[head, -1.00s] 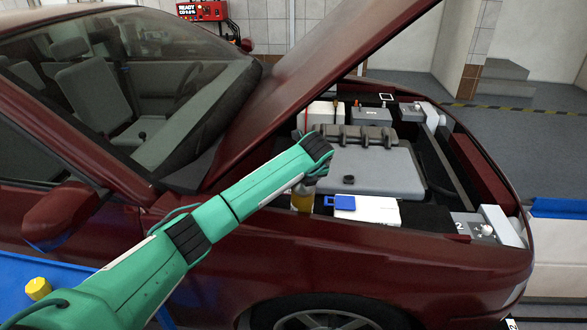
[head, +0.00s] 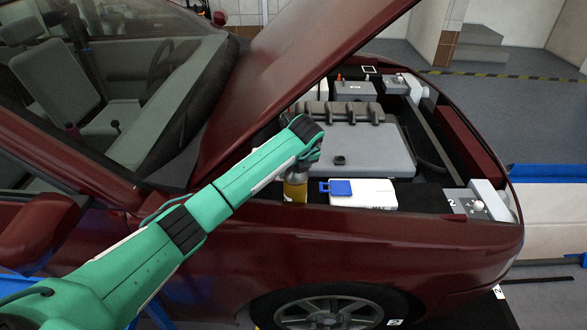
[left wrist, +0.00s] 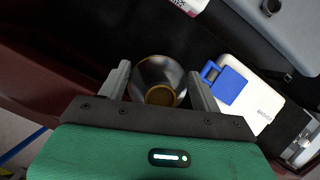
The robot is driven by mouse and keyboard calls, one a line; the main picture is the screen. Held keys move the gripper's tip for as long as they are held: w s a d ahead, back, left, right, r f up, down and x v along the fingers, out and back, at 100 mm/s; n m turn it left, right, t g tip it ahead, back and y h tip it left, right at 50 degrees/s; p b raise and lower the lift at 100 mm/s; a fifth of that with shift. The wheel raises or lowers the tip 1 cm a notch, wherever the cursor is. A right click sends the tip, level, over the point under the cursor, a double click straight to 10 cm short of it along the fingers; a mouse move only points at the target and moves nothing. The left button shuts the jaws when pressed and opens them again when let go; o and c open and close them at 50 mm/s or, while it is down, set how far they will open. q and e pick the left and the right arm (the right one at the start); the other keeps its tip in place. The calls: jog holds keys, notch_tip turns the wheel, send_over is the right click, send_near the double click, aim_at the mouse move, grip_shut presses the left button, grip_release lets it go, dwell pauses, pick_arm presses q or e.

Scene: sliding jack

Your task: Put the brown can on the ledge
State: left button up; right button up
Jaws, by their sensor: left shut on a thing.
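The brown can (head: 295,189), yellowish-brown with a metallic top, stands roughly upright at the near side of the car's open engine bay. In the left wrist view the can (left wrist: 158,78) is seen from above, between the two grey fingers. My left gripper (head: 297,172) is shut on it, and its fingers are mostly hidden by my green arm in the head view. Whether the can's base touches a surface is hidden. A dark strip (head: 425,198) runs along the near side of the bay; I cannot tell whether it is the ledge. My right gripper is out of view.
A white reservoir with a blue cap (head: 370,194) stands just right of the can. The grey engine cover (head: 375,145) lies behind it. The raised red hood (head: 290,70) slopes above my arm. The red fender (head: 400,238) borders the bay in front.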

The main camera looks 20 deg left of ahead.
pick_arm(q)
jog(key=o, duration=1.8)
jog(key=shift+a+f, duration=0.1)
jog(key=shift+a, duration=0.1)
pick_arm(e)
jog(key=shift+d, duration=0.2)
pick_arm(q)
jog(key=shift+d, duration=0.1)
jog(key=shift+r, duration=0.25)
jog(key=shift+s+r, duration=0.1)
jog(key=shift+r, duration=0.2)
jog(key=r, duration=0.1)
jog(key=s+d+r+b, duration=0.1)
jog(key=s+d+r, duration=0.1)
jog(key=shift+s+r, duration=0.15)
jog(key=shift+r, duration=0.15)
jog(key=s+d+b, duration=0.2)
jog(key=s+d, duration=0.4)
jog(key=s, duration=0.2)
jog(key=shift+s+d, duration=0.25)
jog(key=shift+d, duration=0.05)
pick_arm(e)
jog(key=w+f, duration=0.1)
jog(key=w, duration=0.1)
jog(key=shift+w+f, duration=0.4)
